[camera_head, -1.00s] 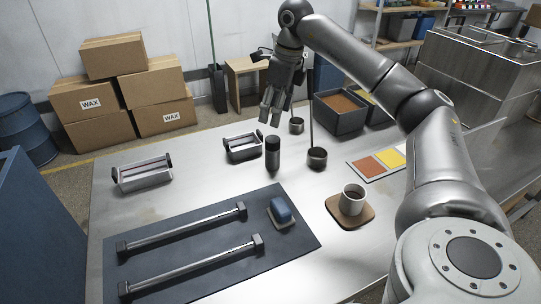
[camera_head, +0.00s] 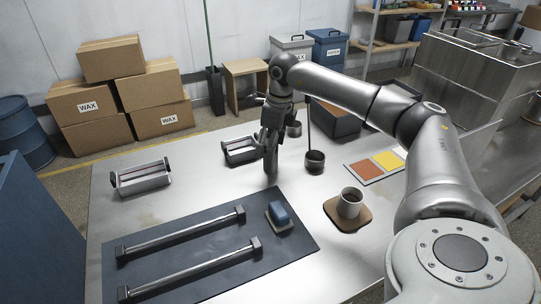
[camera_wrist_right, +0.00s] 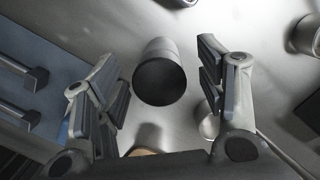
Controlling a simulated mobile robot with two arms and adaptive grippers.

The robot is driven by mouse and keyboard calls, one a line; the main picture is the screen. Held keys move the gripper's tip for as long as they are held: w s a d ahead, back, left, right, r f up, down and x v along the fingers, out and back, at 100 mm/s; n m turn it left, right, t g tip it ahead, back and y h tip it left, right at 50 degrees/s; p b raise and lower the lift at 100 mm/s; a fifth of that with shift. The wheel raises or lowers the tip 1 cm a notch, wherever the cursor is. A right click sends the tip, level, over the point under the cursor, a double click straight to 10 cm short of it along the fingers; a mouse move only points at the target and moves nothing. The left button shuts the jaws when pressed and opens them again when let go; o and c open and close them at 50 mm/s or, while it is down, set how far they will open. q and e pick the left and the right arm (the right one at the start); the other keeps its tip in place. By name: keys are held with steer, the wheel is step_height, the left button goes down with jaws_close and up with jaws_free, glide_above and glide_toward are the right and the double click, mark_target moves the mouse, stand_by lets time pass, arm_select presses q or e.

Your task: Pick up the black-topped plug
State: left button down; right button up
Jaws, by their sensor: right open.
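The black-topped plug (camera_head: 271,167) stands upright on the steel table. In the head view my right gripper covers its upper part, and only the grey lower body shows. In the right wrist view the plug (camera_wrist_right: 160,78) is seen from above with its dark round top facing the camera, between the two spread fingers. My right gripper (camera_head: 268,146) points down over the plug. In the wrist view the right gripper (camera_wrist_right: 157,66) is open, with visible gaps on both sides of the plug. My left gripper is not in view.
A metal cup (camera_head: 314,164) with a stick stands right of the plug, and a roller frame (camera_head: 240,150) stands left of it. A dark mat (camera_head: 180,237) with two bars and a blue block lies in front.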

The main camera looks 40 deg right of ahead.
steer(key=c, duration=1.1)
steer(key=shift+r, duration=0.1)
steer(key=shift+c, duration=0.2)
